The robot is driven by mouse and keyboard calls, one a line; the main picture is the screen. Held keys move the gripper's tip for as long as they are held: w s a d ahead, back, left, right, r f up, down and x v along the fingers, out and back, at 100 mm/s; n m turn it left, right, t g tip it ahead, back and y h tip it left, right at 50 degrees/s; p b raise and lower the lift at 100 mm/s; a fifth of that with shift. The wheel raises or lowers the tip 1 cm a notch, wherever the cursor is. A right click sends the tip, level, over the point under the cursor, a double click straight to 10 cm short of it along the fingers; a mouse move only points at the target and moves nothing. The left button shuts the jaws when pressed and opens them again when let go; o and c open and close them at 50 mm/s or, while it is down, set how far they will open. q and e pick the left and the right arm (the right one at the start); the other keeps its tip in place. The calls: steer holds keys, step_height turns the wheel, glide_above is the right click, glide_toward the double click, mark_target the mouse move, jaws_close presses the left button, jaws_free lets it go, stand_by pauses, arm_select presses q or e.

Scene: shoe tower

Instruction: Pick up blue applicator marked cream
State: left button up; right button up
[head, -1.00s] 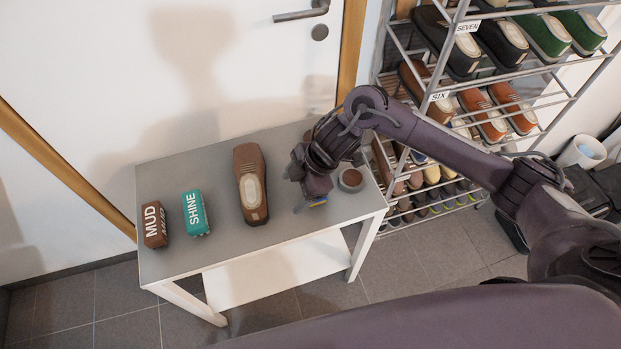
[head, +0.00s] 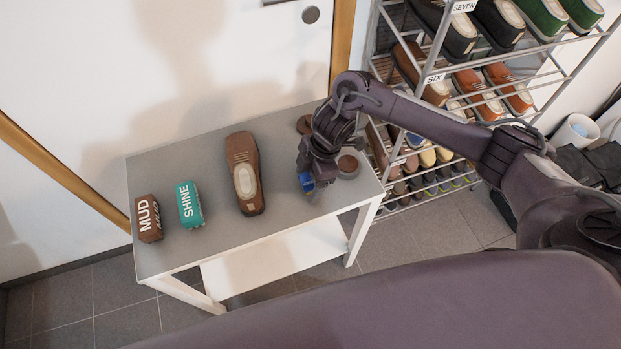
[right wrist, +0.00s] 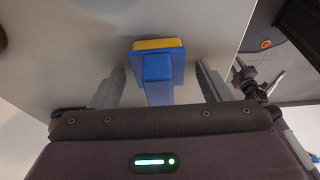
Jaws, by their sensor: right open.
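The blue applicator (head: 306,182) is at the right part of the grey table, partly hidden by my right gripper (head: 311,186). In the right wrist view the applicator (right wrist: 158,86) has a blue handle, a wider blue plate and a yellow pad at its far end. My right gripper (right wrist: 161,86) is open, its two fingers on either side of the blue handle with a gap on each side. No cream marking is legible on it. My left gripper is not in view.
A round tin (head: 348,167) is close right of the gripper; another tin (head: 304,124) is behind. A shoe rack (head: 425,75) stands right.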

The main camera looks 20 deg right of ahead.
mark_target(308, 175)
steer(key=shift+c, duration=0.3)
steer(key=c, duration=1)
step_height(308, 175, up, 20)
steer(key=p, duration=0.4)
steer(key=o, duration=0.3)
steer(key=shift+c, duration=1.1)
